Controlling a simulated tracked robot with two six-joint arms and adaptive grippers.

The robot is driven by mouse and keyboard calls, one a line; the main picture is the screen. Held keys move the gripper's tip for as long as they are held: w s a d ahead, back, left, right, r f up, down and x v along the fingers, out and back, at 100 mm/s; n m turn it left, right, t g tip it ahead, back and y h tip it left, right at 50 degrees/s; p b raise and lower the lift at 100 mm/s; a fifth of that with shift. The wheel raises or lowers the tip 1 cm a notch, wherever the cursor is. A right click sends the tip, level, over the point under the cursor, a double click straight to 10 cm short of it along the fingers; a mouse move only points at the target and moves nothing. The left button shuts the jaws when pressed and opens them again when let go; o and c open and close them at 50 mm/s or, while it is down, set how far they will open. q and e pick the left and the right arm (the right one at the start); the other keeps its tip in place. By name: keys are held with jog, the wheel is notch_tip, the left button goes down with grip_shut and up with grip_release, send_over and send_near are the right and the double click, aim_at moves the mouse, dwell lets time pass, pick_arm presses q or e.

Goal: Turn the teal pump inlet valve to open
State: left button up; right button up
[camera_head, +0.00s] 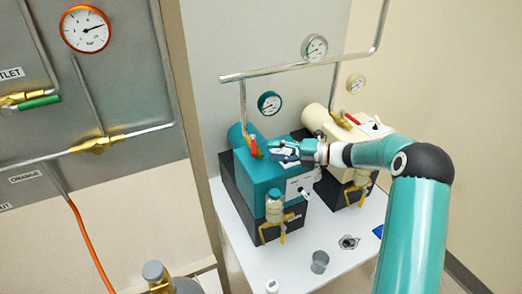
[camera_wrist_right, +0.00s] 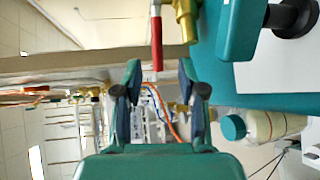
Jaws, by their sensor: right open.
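The teal pump (camera_head: 262,178) stands on a black base on a white bench in the head view. Its inlet valve, with a red lever (camera_head: 253,146), sits on the pipe at its upper back. In the right wrist view, the red lever (camera_wrist_right: 157,50) hangs from the brass valve body (camera_wrist_right: 187,18), its end roughly between my fingertips. My right gripper (camera_wrist_right: 159,66) is open, a finger on each side of the lever, with gaps showing. In the head view, my right gripper (camera_head: 276,151) reaches over the pump from the right. My left gripper does not show.
A cream pump (camera_head: 318,121) with its own red lever (camera_head: 352,118) stands right behind. A pipe (camera_head: 300,67) runs overhead. A grey gauge panel (camera_head: 120,60) fills the left.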

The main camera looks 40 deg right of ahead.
jog(key=v, duration=0.4)
jog(key=shift+s, duration=0.2)
